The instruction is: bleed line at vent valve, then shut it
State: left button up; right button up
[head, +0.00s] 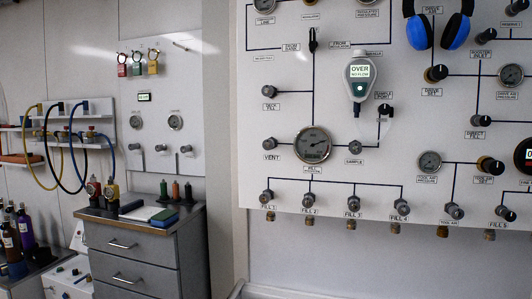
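The vent valve (270,144) is a small grey knob above the label VENT, on the left part of the white fill panel (400,120). A line runs from it to the large round fill gauge (313,145) on its right; the reading is too small to tell. I cannot tell from the knob whether the valve is open or shut. Fill valves, with the FILL 1 knob (266,197) at the left end, line the panel's lower edge. Neither of my grippers is in view.
A handheld analyzer (360,78) showing OVER and NO FLOW is on the panel, above the sample port knob (386,109). Blue headphones (438,25) hang at the top. A grey drawer cabinet (135,250) stands at left. Nothing blocks the vent valve from view.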

aim_at(268, 145)
jog(key=u, duration=0.3)
jog(key=k, duration=0.4)
jog(key=z, duration=1.2)
jog(key=i, duration=1)
jog(key=u, duration=0.2)
